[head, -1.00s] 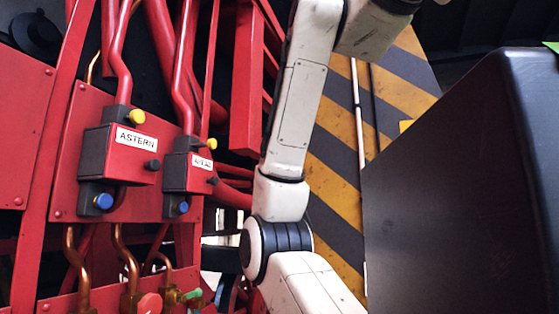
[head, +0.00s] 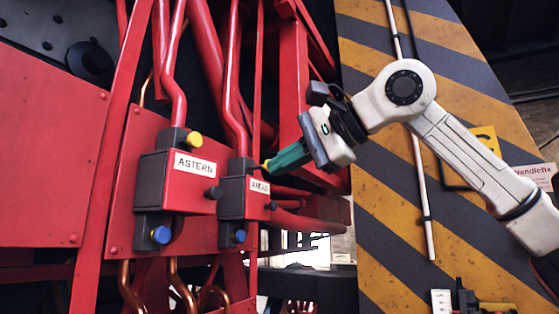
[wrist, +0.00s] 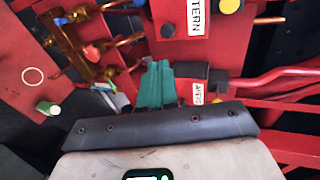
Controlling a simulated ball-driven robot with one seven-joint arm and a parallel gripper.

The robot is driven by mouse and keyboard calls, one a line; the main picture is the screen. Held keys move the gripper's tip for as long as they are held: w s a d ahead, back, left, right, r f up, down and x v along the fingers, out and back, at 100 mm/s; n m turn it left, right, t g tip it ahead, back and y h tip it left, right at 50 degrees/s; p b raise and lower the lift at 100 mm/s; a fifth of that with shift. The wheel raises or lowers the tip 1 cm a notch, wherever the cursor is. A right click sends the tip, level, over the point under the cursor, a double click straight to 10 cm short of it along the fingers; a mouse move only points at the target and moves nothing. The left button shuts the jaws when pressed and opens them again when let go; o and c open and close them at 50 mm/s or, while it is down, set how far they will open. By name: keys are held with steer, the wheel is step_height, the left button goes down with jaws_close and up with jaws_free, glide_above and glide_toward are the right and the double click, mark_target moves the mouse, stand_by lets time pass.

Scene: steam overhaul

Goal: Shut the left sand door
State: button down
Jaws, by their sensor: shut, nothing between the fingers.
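No part is marked as a sand door, and I cannot tell one for certain in either view. My gripper (head: 269,167) has green fingers, shut and empty. In the head view its tips are at the upper right of the AHEAD box (head: 258,187); I cannot tell whether they touch it. In the wrist view the green fingers (wrist: 157,68) point up the picture, left of the AHEAD label (wrist: 197,94). The ASTERN box (head: 188,183) is left of the AHEAD box on a red panel. It also shows at the top of the wrist view (wrist: 185,18).
Red pipes (head: 169,75) rise above the boxes and copper pipes (head: 181,290) hang below. A red flat plate (head: 50,160) fills the left. A yellow and grey striped wall (head: 375,205) with a white vertical rod (head: 421,190) stands behind my arm.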

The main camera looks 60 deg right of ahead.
mark_target(219, 194)
steer(key=p+x, duration=0.1)
steer(key=x, duration=0.3)
steer(key=p+x, duration=0.1)
steer(key=x, duration=0.2)
steer(key=r+p+x, duration=0.1)
steer(key=x, duration=0.3)
steer(key=shift+w+a, duration=0.2)
steer(key=shift+w, duration=0.3)
